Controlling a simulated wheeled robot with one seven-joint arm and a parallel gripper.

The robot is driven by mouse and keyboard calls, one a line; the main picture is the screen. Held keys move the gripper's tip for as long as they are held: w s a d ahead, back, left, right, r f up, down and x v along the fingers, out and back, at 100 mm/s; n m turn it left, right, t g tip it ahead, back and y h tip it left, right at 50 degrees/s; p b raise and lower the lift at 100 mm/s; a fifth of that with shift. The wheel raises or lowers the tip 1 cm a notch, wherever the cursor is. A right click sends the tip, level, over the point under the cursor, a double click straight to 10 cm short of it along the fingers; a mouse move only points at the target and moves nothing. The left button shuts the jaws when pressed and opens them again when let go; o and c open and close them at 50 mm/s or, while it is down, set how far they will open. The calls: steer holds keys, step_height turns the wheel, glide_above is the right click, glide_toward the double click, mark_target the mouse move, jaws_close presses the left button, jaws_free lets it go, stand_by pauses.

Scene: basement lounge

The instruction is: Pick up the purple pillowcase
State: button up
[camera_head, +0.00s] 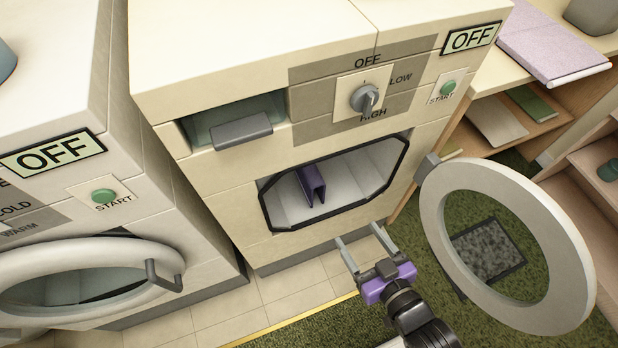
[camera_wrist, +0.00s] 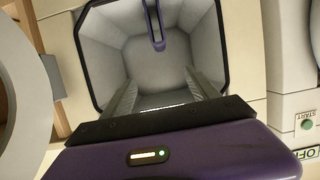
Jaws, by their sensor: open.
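The purple pillowcase (camera_head: 312,185) stands as a folded, narrow shape inside the open dryer (camera_head: 345,180), left of the middle of the opening. In the wrist view the purple pillowcase (camera_wrist: 154,24) shows at the top of the grey drum, ahead of my fingers. My gripper (camera_head: 360,241) is open and empty, in front of the dryer opening at its lower right, apart from the pillowcase. In the wrist view my gripper (camera_wrist: 160,85) has its two fingers spread, pointing at the drum.
The round dryer door (camera_head: 570,255) hangs open to the right, close to my arm. A washer (camera_head: 85,225) with a shut round door stands at the left. The tiled floor (camera_head: 290,285) in front is clear.

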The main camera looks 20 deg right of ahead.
steer(key=b, duration=0.1)
glide_toward(310, 168)
steer(key=w+b, duration=0.1)
steer(key=w, duration=0.3)
steer(key=shift+a+f+b, duration=0.25)
steer(key=shift+a+b, duration=0.15)
steer(key=shift+x, duration=1.15)
steer(key=w, duration=0.1)
steer(key=w+f+b, duration=0.1)
steer(key=w, duration=0.1)
steer(key=w+d+f, duration=0.1)
steer(key=shift+w+f, duration=0.25)
steer(key=shift+w, duration=0.05)
steer(key=shift+a, duration=0.1)
jaws_close()
